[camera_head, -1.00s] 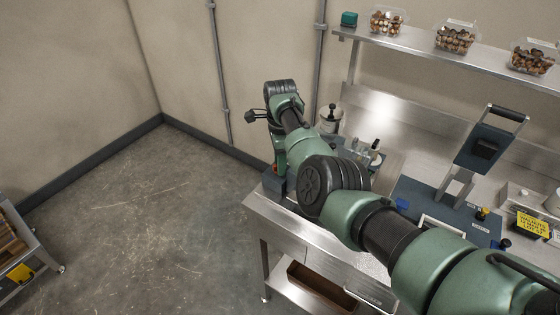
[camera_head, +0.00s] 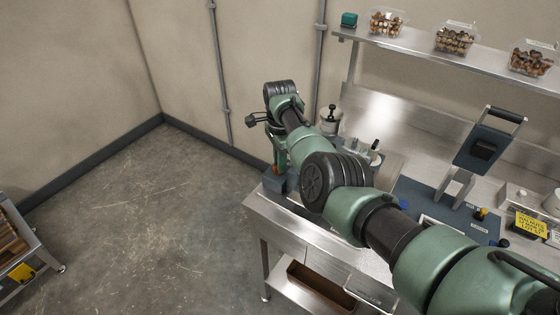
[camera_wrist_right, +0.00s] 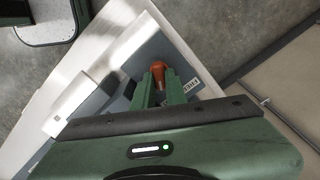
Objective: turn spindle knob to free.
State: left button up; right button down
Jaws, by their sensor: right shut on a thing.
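The spindle knob (camera_wrist_right: 158,70) is an orange-brown rounded handle in the right wrist view. It sits between the two green fingers of my right gripper (camera_wrist_right: 166,84), which is shut on it. The knob is over a grey-blue base with a small barcode label (camera_wrist_right: 190,84). In the head view my right gripper (camera_head: 280,162) points down at the left end of the steel bench, with the grey-blue base (camera_head: 273,181) below it. My arm hides much of that base. The knob's turn setting cannot be read. My left gripper is not in view.
On the steel bench (camera_head: 285,228) stand a lidded canister (camera_head: 330,122), small bottles and a dark blue press (camera_head: 484,146) with a raised lid. The shelf (camera_head: 420,55) above holds clear clamshells of nuts (camera_head: 454,40). Open floor (camera_head: 160,220) lies left of the bench.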

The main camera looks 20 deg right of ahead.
jog(key=n, duration=0.3)
jog(key=shift+n, duration=0.4)
jog(key=n, duration=0.3)
jog(key=shift+w+n+p, duration=0.15)
jog(key=shift+n+p, duration=0.15)
jog(key=shift+p, duration=0.05)
jog(key=n, duration=0.4)
jog(key=shift+a, duration=0.15)
jog(key=shift+n, duration=2)
jog(key=c, duration=1.4)
grip_release()
jog(key=shift+w, duration=0.1)
jog(key=shift+c, duration=0.2)
jog(key=shift+a, duration=0.1)
